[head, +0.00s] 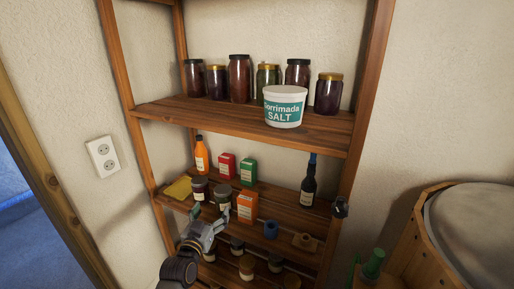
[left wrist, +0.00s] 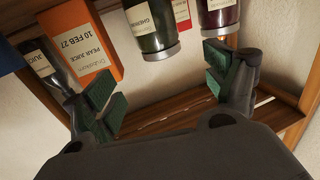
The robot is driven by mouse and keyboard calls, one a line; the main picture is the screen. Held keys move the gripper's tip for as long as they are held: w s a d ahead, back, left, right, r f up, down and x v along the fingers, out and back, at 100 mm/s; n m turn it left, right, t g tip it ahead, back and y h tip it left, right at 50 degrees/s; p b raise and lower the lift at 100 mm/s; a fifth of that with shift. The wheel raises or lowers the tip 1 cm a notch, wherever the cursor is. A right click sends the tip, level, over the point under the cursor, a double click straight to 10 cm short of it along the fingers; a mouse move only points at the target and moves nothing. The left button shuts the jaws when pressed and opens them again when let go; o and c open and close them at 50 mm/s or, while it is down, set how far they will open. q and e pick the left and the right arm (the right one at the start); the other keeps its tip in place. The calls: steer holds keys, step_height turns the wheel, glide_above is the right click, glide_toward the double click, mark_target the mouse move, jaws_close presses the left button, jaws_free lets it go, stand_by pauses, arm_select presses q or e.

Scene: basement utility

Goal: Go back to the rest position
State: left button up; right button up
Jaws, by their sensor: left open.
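My left gripper (head: 208,220) is in front of the lower part of the wooden shelf unit, near the jars and the orange carton. In the left wrist view its two green-padded fingers (left wrist: 162,84) are spread wide apart, with nothing between them. A jar labelled gherkins (left wrist: 152,25) and an orange pear juice carton (left wrist: 82,40) stand beyond the fingers, apart from them as far as I can tell. The orange carton also shows in the head view (head: 247,207). My right gripper is in neither view.
The upper shelf (head: 200,113) holds several jars and a white salt tub (head: 284,107). Below are a dark bottle (head: 308,182), an orange bottle (head: 201,155) and small cartons. A wooden barrel (head: 413,235) stands at the right. The wall at left has a socket (head: 104,156).

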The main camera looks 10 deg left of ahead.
arm_select(q)
steer(key=s+d+f+m+g, duration=0.1)
steer(key=s+d+f+g, duration=0.1)
steer(key=s+f+g, duration=0.7)
steer(key=s+a+f+g+y, duration=0.1)
steer(key=s+f+g, duration=0.2)
steer(key=s, duration=0.7)
steer(key=s+a+f+g, duration=0.1)
steer(key=s+f+g, duration=0.15)
steer(key=s, duration=0.75)
step_height(320, 180, down, 33)
steer(key=s+g, duration=0.1)
steer(key=s, duration=0.2)
steer(key=s+a+f, duration=0.2)
steer(key=s+f, duration=0.8)
steer(key=s, duration=0.1)
steer(key=s+a+f+g, duration=0.1)
steer(key=s+a+f, duration=0.1)
steer(key=s+f, duration=0.8)
steer(key=shift+s+a+y, duration=0.3)
steer(key=shift+s+a, duration=0.1)
steer(key=shift+s, duration=0.05)
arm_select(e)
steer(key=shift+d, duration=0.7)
